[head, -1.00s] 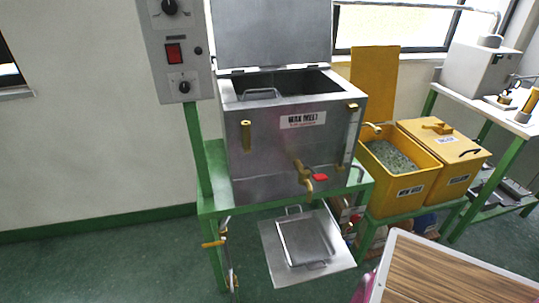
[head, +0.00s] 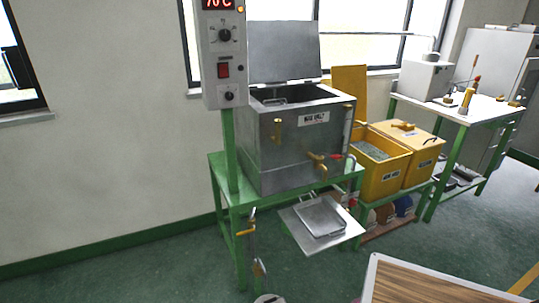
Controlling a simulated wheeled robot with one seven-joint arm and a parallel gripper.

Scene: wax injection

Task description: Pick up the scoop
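I cannot make out the scoop for certain. A slim metal tool (head: 257,240) hangs at the front of the green stand (head: 236,203), near a yellow handle (head: 245,232); its lower end is small and unclear, so I cannot tell if it is a scoop. An open yellow bin (head: 380,180) holds greenish-grey pellets (head: 369,150); no scoop can be told apart among them. My gripper is not in view.
The metal wax melt tank (head: 290,155) stands on the green stand with its lid up. A metal tray (head: 320,216) sits below it. A closed yellow bin (head: 410,157), a white-topped table (head: 480,107) and a wood-topped table (head: 430,285) are at right. Green floor is free at left.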

